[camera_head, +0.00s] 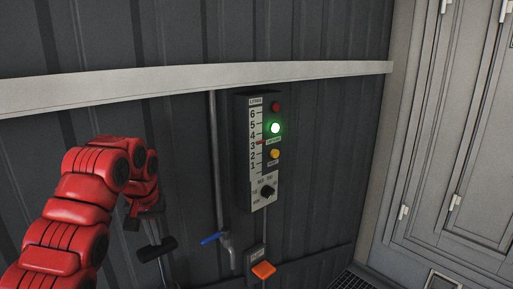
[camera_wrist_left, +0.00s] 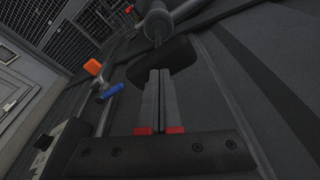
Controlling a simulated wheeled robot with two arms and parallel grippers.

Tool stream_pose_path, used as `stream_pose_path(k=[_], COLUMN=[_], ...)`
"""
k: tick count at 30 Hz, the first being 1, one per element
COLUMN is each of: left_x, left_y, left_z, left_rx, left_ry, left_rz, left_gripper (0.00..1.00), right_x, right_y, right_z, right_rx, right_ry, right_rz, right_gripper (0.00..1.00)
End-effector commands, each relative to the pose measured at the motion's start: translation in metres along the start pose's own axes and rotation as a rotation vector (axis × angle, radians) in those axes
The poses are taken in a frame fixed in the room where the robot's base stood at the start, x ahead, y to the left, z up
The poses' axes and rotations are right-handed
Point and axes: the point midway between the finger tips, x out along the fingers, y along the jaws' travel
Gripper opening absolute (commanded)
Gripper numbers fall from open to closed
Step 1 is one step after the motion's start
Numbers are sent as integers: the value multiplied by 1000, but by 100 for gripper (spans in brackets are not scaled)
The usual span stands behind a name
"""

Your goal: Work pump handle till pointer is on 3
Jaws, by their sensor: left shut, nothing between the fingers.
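The gauge panel (camera_head: 259,150) hangs on the dark wall with a scale from 1 to 6. Its red pointer (camera_head: 260,142) stands level with the 3. A green lamp (camera_head: 275,128) on the panel is lit. The black pump handle (camera_head: 157,250) is low on the left; it also shows in the left wrist view (camera_wrist_left: 180,58). My left gripper (camera_head: 154,239) is shut and empty, with its fingertips (camera_wrist_left: 161,72) at the handle. I cannot tell whether they touch it. My right gripper is not in view.
A red lamp (camera_head: 276,106), a yellow lamp (camera_head: 275,154) and a black knob (camera_head: 267,191) are on the panel. Below are a blue valve lever (camera_head: 212,239) and an orange pedal or button (camera_head: 263,270). A pale rail (camera_head: 180,83) crosses the wall. A grey cabinet (camera_head: 455,130) stands at right.

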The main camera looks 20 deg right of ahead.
Motion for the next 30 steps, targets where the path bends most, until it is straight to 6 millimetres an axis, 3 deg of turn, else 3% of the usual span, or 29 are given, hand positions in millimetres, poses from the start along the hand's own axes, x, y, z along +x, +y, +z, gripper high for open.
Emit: stream_pose_path(k=[1, 30], left_x=[11, 98], left_y=[0, 0], left_z=[2, 21], left_rx=[0, 1], left_ry=[-2, -8], left_rz=[0, 0], left_gripper=[0, 0], right_x=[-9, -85], right_y=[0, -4], right_z=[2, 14], right_rx=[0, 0], right_ry=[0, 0], right_rz=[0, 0], right_gripper=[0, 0])
